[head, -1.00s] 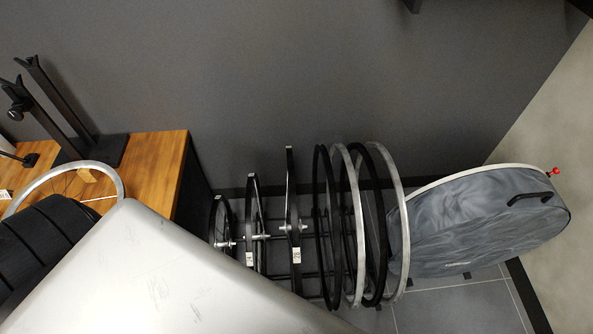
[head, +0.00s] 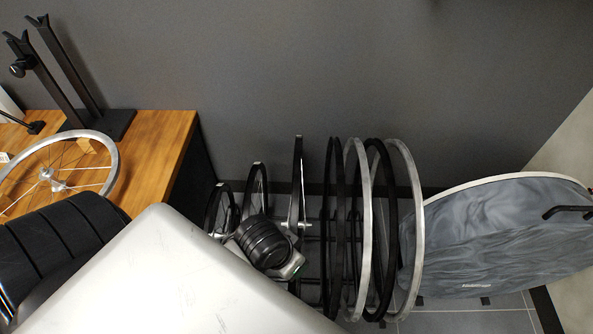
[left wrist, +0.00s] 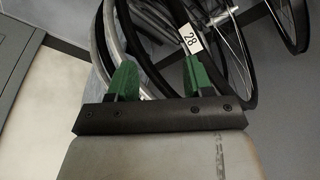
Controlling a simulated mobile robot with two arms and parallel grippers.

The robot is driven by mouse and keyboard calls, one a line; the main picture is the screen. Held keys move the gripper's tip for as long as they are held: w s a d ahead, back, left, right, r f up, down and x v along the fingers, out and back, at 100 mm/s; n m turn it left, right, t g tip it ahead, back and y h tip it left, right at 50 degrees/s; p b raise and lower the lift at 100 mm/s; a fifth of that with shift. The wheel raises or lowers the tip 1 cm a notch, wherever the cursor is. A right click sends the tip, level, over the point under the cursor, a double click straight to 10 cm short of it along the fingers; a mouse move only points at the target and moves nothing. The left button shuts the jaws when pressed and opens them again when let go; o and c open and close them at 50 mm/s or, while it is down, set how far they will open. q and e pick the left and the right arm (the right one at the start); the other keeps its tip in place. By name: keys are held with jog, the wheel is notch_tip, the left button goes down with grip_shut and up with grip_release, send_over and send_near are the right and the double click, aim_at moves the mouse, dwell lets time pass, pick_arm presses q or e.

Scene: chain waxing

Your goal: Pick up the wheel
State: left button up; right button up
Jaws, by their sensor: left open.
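Several upright wheels and bare rims stand in a row on the floor rack in the head view, among them a small black wheel (head: 220,205) and a silver rim (head: 419,230). Another silver wheel (head: 113,160) lies on the wooden bench. In the left wrist view my left gripper (left wrist: 160,82) has its green fingers apart, close to the rims. A black wheel with a white "28" label (left wrist: 190,39) shows by the right finger. I cannot tell whether a finger touches a rim. My right gripper is not in view.
The wooden bench (head: 160,150) with a black upright stand (head: 62,75) is at left. A large grey fabric bag (head: 500,235) stands right of the rims. The dark wall (head: 350,70) rises close behind the row.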

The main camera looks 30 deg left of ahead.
pick_arm(q)
jog(key=w+h, duration=0.1)
jog(key=w, duration=0.5)
jog(key=n+g, duration=0.2)
jog(key=n, duration=0.6)
send_near(295, 170)
jog(key=d, duration=0.2)
jog(key=shift+y, duration=0.3)
jog(key=x, duration=0.3)
jog(key=b+x, duration=0.1)
jog(key=x, duration=0.1)
jog(key=shift+w+a, duration=0.1)
jog(key=shift+a, duration=0.2)
jog(key=x, duration=0.1)
jog(key=b+x, duration=0.1)
jog(key=x, duration=0.3)
jog(key=shift+a, duration=0.4)
jog(key=shift+d+f, duration=0.15)
jog(key=shift+f, duration=0.25)
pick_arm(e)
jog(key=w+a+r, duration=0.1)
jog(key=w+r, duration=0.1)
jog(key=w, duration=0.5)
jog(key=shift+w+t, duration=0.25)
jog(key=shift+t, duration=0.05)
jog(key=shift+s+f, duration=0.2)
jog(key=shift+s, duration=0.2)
